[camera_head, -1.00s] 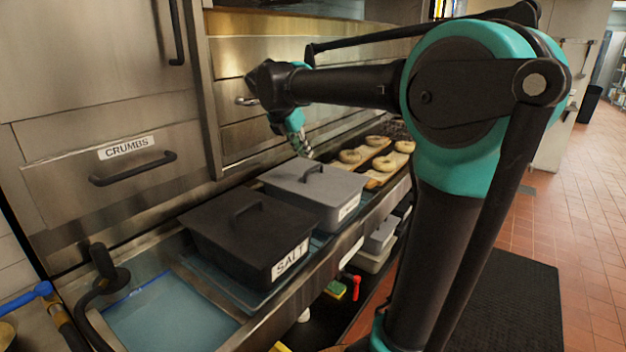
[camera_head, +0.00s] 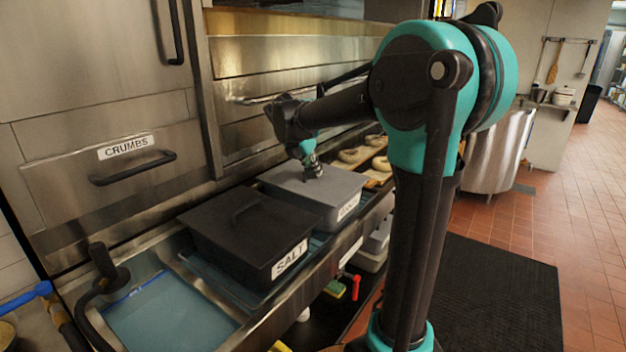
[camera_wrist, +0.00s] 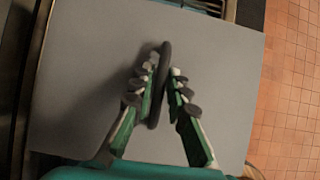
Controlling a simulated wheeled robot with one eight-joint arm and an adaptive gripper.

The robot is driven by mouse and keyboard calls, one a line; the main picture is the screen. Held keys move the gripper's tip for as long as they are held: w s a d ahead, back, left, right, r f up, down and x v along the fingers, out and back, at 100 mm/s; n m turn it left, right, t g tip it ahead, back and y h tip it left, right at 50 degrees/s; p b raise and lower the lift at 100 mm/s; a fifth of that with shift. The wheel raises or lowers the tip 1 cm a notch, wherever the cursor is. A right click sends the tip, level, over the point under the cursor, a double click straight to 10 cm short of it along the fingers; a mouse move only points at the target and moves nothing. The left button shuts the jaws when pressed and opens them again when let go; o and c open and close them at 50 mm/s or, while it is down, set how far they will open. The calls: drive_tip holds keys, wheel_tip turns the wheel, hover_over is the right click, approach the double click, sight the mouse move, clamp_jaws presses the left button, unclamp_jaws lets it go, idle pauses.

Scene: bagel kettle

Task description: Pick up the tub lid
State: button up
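A grey tub lid (camera_head: 341,186) sits flat on a grey tub with a partly readable label, behind the black SALT tub. In the wrist view the lid (camera_wrist: 85,65) fills most of the picture, with its dark bar handle (camera_wrist: 165,52) near the middle. My gripper (camera_head: 313,172) is down at this handle and hides it in the head view. In the wrist view my gripper (camera_wrist: 162,76) has one finger on each side of the handle. The fingers are apart, with a gap between the right finger and the handle. The lid rests on its tub.
The black SALT tub (camera_head: 290,259) with its own handled lid (camera_head: 215,228) stands nearer. Bagels (camera_head: 381,163) lie on boards beyond the grey tub. Steel drawers with handles, one marked CRUMBS (camera_head: 126,147), line the back. Tiled floor (camera_head: 585,210) is open at right.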

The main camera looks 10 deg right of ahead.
clamp_jaws()
wheel_tip(320, 180, up, 20)
idle(0.8)
